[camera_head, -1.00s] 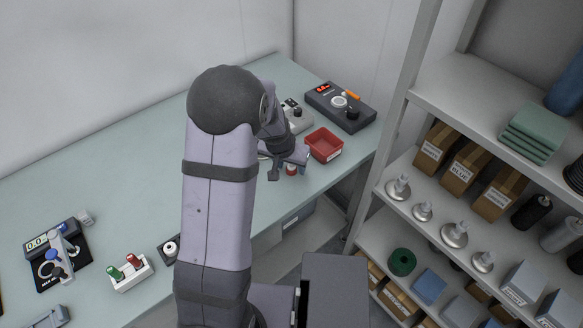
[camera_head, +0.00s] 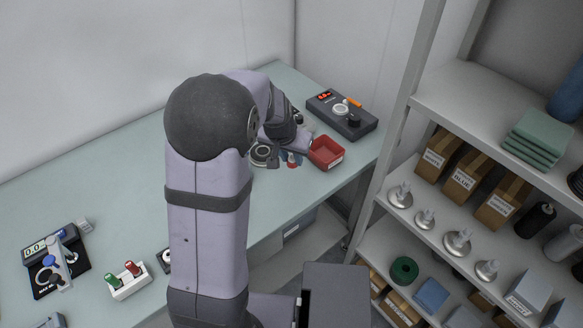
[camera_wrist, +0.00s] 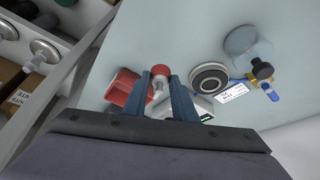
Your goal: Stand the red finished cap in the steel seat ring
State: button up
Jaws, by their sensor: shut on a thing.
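The red-topped cap (camera_wrist: 160,71) with a pale body shows in the wrist view between the two dark blue fingers of my gripper (camera_wrist: 161,88). My gripper is shut on it. In the head view the red cap (camera_head: 291,158) shows below my wrist, just left of the red bin; my gripper (camera_head: 292,161) is partly hidden there. A dark round fixture with a steel ring (camera_wrist: 209,79), which looks like the seat ring, stands right of my gripper in the wrist view. In the head view this ring (camera_head: 264,154) is left of the cap. They are apart.
The red bin (camera_head: 326,153) stands close to the right of my gripper. A dark device with a red display (camera_head: 341,115) is behind it. A white rack (camera_head: 130,283) with a green and a red piece stands at the front left. The back left of the bench is clear.

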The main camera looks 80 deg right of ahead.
aim_at(291, 160)
jog(key=shift+r, duration=1.6)
jog(key=shift+w+r, duration=0.2)
jog(key=shift+r, duration=0.1)
jog(key=w+d+f+n+t+p, duration=0.1)
jog(key=w+f+n+p, duration=0.15)
jog(key=w+p, duration=0.6)
jog(key=w+d+r+m+g, duration=0.1)
jog(key=d+r+m, duration=0.1)
jog(key=d, duration=0.5)
jog(key=shift+w+r+b, duration=0.2)
jog(key=shift+r+b, duration=0.15)
jog(key=shift+r, duration=0.05)
jog(key=shift+m, duration=0.25)
jog(key=shift+f, duration=0.1)
